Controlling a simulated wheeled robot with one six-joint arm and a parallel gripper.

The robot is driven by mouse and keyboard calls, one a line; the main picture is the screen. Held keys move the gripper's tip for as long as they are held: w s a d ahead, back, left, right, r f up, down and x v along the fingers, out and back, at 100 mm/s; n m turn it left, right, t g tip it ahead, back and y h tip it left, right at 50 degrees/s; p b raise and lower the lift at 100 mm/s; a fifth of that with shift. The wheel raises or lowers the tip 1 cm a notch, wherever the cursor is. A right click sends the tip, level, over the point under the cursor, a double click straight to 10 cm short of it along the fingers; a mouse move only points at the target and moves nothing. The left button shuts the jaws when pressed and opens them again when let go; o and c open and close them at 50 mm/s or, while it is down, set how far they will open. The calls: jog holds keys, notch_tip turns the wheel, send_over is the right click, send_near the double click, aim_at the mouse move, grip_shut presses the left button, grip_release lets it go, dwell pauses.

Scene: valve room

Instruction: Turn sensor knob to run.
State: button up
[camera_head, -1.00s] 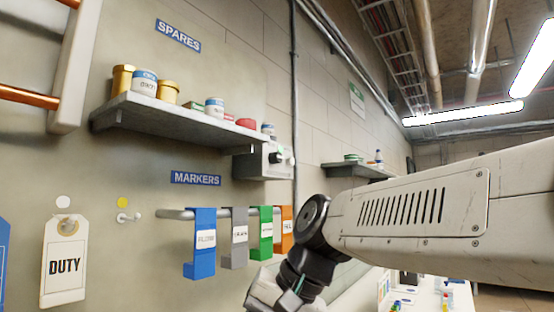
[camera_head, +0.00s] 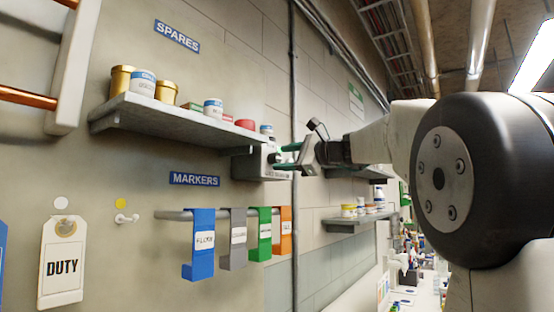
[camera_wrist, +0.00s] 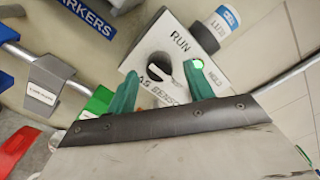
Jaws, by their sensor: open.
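The grey-white sensor box (camera_head: 250,167) is on the wall under the right end of the spares shelf. In the wrist view its face (camera_wrist: 215,88) shows the word RUN at the top, a partly covered SENSOR label and a lit green lamp (camera_wrist: 197,64). The dark round knob (camera_wrist: 157,62) with a pale bar lies between the teal fingertips, below and left of RUN. My gripper (camera_wrist: 159,72) is open, one finger on each side of the knob; I cannot tell whether they touch it. In the head view my gripper (camera_head: 289,157) is at the box and hides its front.
The spares shelf (camera_head: 165,118) with jars and tins is just above the box. A rail with colored markers (camera_head: 203,240) hangs below it. A vertical conduit (camera_head: 294,90) runs close by. Another wall shelf (camera_head: 355,222) with jars is farther right.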

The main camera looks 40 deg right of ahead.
jog(key=shift+x, duration=1.05)
jog(key=c, duration=1)
jog(key=shift+o, duration=0.2)
jog(key=shift+n, duration=0.4)
jog(key=n, duration=1.3)
jog(key=shift+f, duration=0.1)
jog(key=shift+n, duration=2)
